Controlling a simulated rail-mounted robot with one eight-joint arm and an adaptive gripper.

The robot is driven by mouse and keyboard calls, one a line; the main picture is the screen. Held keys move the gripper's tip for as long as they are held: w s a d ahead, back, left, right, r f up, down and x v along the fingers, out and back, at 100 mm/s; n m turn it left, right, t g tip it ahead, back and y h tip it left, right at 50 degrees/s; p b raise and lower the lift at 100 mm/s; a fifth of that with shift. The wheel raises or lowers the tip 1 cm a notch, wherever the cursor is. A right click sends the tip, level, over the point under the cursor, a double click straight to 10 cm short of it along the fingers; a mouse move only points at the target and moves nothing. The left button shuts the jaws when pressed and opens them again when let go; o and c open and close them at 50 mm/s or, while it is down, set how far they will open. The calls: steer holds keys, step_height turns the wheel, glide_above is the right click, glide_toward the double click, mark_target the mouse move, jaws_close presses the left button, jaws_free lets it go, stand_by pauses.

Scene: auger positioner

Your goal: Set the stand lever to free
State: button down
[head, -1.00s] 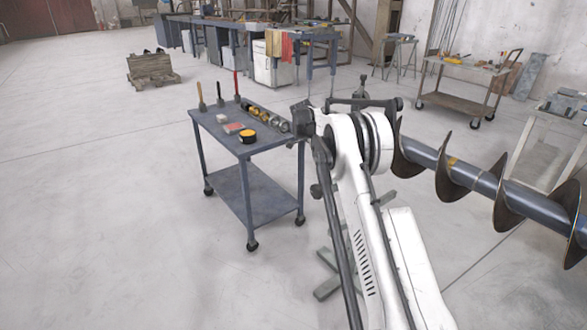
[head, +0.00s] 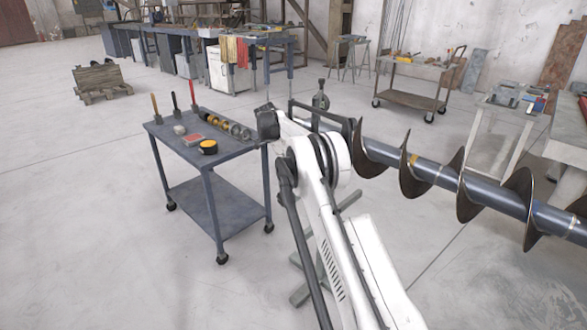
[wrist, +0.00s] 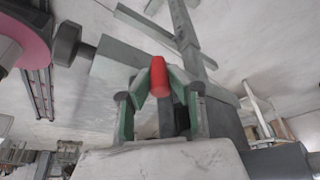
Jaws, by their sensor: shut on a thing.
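The stand lever shows its red handle (wrist: 158,76) in the wrist view, between the fingertips of my gripper (wrist: 160,88). The green-and-grey fingers are closed on it from both sides. The grey-green stand (wrist: 122,62) is right behind the handle, with a dark round knob (wrist: 66,44) at its left. In the head view the stand's feet (head: 303,292) show behind my white arm, which hides the lever and my gripper. The lever's setting marks cannot be made out.
A long auger (head: 437,174) with sharp flights extends right from the stand. A blue-grey tool cart (head: 232,152) stands close at left of my arm, carrying several tools. Open floor lies at front left. Another cart (head: 410,103) stands behind.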

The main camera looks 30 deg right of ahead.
steer(key=shift+d, duration=0.1)
steer(key=c, duration=1.6)
jaws_free()
steer(key=shift+r, duration=0.1)
steer(key=v, duration=1.2)
